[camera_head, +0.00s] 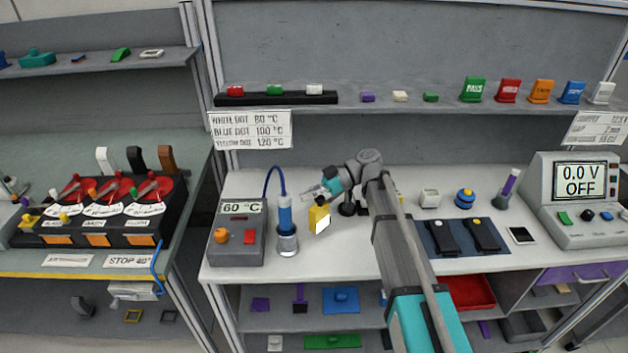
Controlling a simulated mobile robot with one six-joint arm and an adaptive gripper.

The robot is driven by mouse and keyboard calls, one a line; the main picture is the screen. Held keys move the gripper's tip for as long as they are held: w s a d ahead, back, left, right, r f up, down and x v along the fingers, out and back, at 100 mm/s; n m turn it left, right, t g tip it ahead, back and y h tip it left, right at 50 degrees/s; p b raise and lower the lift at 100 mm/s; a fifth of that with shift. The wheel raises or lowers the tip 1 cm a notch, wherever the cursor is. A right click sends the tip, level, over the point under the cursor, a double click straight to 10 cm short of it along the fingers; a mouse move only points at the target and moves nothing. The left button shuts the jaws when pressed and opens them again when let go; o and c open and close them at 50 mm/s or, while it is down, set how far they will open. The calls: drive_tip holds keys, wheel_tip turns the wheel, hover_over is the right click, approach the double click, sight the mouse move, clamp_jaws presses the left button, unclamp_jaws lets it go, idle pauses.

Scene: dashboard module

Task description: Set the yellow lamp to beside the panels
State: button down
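A yellow block-like object with a white face (320,218), possibly the yellow lamp, is upright at the middle left of the white bench. My gripper (310,193) is just above it, reaching in from the right. At this size I cannot tell whether the fingers are open or shut, or whether they touch the object. Two dark flat pieces (440,237) (485,235), possibly the panels, lie side by side on a dark blue mat to the right of my arm. A small yellow patch (399,197) shows partly hidden behind my arm.
A grey heater box reading 60 °C (238,235) and a blue tool in a metal holder (286,225) stand left of the yellow object. A blue knob-like item (464,198), a dark phone-like slab (521,235) and a voltage unit (578,200) are right. Bench front is partly clear.

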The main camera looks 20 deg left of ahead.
wheel_tip(320, 180, up, 11)
drive_tip(key=w+m+t+h+p, duration=0.1)
drive_tip(key=m+t+h+p, duration=0.5)
drive_tip(key=p, duration=1.5)
drive_tip(key=m+t, duration=0.1)
drive_tip(key=t, duration=0.3)
drive_tip(key=shift+w+d+f+t+h+p, duration=0.2)
drive_tip(key=shift+w+d+t+h+p, duration=0.1)
drive_tip(key=shift+w+t+p, duration=0.1)
drive_tip(key=shift+f, duration=0.25)
drive_tip(key=s+b+x, duration=0.1)
drive_tip(key=b+x, duration=0.9)
drive_tip(key=shift+w+d+f, duration=0.1)
drive_tip(key=shift+w+d, duration=0.1)
drive_tip(key=shift+d, duration=1.75)
